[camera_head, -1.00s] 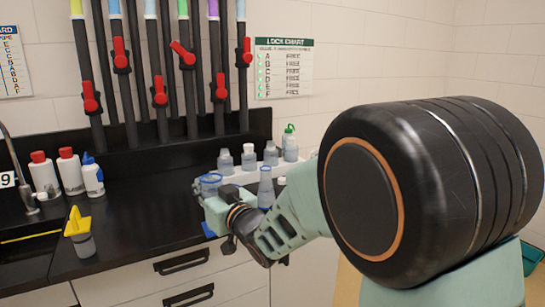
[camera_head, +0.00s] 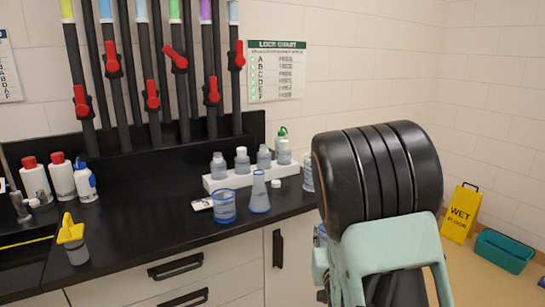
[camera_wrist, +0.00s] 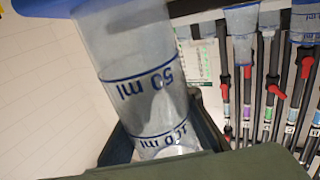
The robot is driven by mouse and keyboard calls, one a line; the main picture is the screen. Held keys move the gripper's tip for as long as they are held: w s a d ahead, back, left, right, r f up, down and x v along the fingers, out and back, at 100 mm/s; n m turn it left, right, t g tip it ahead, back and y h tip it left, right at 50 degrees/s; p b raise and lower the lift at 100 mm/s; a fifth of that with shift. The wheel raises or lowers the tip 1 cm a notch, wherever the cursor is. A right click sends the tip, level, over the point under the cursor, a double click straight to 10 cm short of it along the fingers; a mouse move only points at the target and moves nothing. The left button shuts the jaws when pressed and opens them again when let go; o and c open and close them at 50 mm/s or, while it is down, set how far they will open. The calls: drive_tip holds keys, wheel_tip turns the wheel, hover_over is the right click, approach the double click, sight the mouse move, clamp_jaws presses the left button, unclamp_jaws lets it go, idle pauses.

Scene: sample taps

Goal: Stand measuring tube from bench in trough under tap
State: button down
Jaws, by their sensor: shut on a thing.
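The measuring tube (camera_wrist: 140,75) fills the middle of the wrist view, clear with blue rings and "50 ml" lettering that reads upside down there. My gripper (camera_wrist: 162,140) is shut on it, with dark green finger parts around its lower end in the picture. In the head view my arm hides the gripper; a small blue patch (camera_head: 320,236) shows beside the arm, but I cannot tell if it is the tube. Several taps with red levers (camera_head: 152,95) stand on black pipes behind the bench (camera_head: 150,225). I cannot make out the trough clearly.
A blue-rimmed beaker (camera_head: 225,207) and a conical flask (camera_head: 259,193) stand near the bench's front right. A white rack (camera_head: 225,182) holds several bottles behind them. A yellow-topped container (camera_head: 73,240) stands at left. A yellow wet-floor sign (camera_head: 460,213) and teal tub (camera_head: 503,250) are on the floor.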

wheel_tip(320, 180, up, 22)
drive_tip(key=p, duration=2)
drive_tip(key=shift+f+p, duration=0.25)
drive_tip(key=shift+p, duration=0.15)
